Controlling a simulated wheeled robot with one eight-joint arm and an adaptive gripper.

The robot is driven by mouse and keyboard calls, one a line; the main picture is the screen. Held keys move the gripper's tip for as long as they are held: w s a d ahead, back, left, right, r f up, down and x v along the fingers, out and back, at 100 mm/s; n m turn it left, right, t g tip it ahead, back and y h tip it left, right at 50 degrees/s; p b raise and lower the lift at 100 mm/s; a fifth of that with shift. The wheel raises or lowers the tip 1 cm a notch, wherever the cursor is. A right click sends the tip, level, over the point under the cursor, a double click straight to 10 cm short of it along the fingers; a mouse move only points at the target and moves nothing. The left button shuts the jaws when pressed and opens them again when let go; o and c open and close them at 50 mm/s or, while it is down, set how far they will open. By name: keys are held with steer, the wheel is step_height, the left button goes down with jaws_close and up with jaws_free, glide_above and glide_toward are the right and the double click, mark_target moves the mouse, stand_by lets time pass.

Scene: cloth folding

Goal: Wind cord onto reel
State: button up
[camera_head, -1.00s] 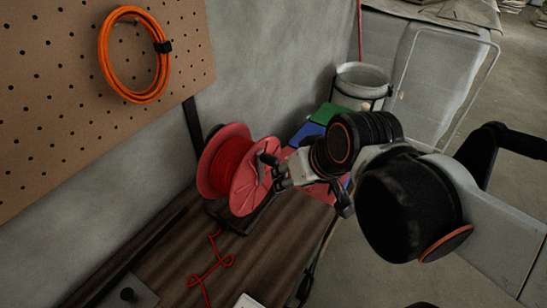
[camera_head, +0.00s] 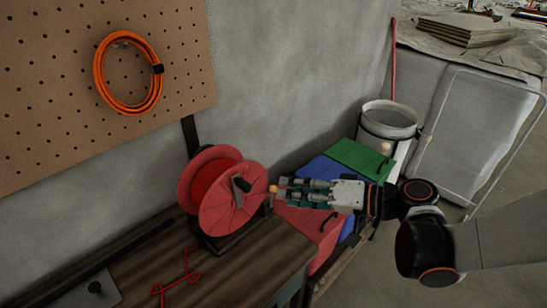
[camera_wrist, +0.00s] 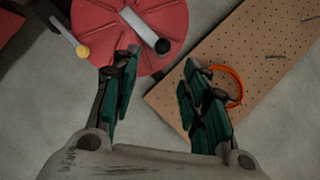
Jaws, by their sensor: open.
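The red reel (camera_head: 228,214) stands on a dark stand on the wooden bench, with red cord wound between its flanges. A dark crank handle (camera_head: 241,184) sits on its front flange. The wrist view shows the reel (camera_wrist: 90,18) at upper left and the crank (camera_wrist: 160,44) on its face. Loose red cord (camera_head: 178,280) lies in bends on the bench left of the reel. My gripper (camera_head: 281,190) is to the right of the reel, its green-padded fingers apart with nothing between them, also in the wrist view (camera_wrist: 158,78). It appears clear of the crank.
A small yellow-orange knob (camera_head: 272,188) is close to my fingertips; the wrist view shows it on a grey rod (camera_wrist: 66,32). Red, blue and green (camera_head: 362,158) boxes stand right of the bench, near a white bucket (camera_head: 388,122). An orange coil (camera_head: 128,72) hangs on the pegboard.

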mark_target(245, 185)
steer(key=shift+y, duration=0.3)
steer(key=b+x, duration=0.3)
steer(key=x, duration=1)
steer(key=shift+w, duration=0.2)
jaws_close()
